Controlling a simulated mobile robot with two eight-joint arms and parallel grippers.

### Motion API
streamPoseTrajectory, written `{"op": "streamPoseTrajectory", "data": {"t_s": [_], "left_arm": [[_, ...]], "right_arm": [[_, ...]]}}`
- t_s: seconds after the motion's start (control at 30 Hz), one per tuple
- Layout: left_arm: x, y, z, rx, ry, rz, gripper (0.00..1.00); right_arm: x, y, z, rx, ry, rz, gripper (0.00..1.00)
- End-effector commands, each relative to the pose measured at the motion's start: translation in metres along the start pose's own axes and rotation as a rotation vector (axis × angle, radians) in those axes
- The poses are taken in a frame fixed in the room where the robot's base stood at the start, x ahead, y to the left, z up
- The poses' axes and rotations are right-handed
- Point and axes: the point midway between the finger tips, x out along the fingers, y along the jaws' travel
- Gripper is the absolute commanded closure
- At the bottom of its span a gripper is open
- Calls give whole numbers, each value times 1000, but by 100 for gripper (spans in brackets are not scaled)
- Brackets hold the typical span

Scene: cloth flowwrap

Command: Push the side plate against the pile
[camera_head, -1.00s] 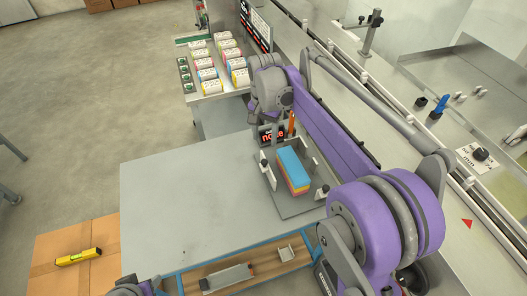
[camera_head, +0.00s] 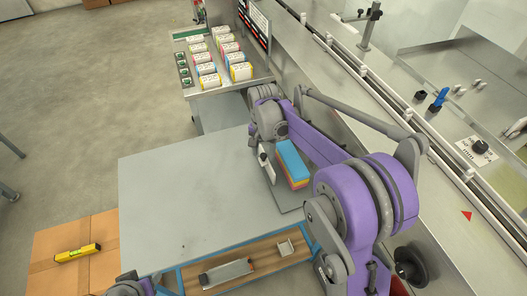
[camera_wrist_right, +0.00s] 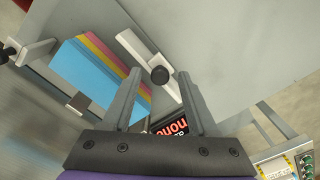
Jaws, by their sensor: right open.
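The pile (camera_head: 292,162) of folded cloths, blue on top with other colours below, stands in the stacking fixture on the table. It also shows in the right wrist view (camera_wrist_right: 98,75). The side plate (camera_head: 266,162) is a pale upright strip left of the pile. In the wrist view the side plate (camera_wrist_right: 137,50) has a round black knob (camera_wrist_right: 160,75) and stands apart from the pile. My right gripper (camera_wrist_right: 160,92) is open, with a finger on either side of the knob. Whether it touches the knob I cannot tell. My left gripper is out of view.
A grey table (camera_head: 190,190) has free room left of the fixture. A stand with several wrapped packs (camera_head: 230,58) is behind it. The conveyor (camera_head: 400,135) runs along the right. A wooden tray (camera_head: 255,275) is at the front, and a yellow level (camera_head: 78,254) lies on a cardboard box.

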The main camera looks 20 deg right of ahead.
Motion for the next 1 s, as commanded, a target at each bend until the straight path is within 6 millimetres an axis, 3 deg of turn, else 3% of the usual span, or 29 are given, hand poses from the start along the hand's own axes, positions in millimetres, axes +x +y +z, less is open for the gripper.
{"op": "streamPoseTrajectory", "data": {"t_s": [0.07, 0.37, 0.67, 1.0], "left_arm": [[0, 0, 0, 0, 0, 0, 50], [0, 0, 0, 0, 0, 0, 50], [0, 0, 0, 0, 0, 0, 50], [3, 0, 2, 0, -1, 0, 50]], "right_arm": [[0, 0, 0, 0, 0, 0, 44], [0, 0, 0, 0, 0, 0, 98], [0, 6, -6, 2, 0, 0, 100], [0, 59, -60, 4, 0, 0, 100]]}}
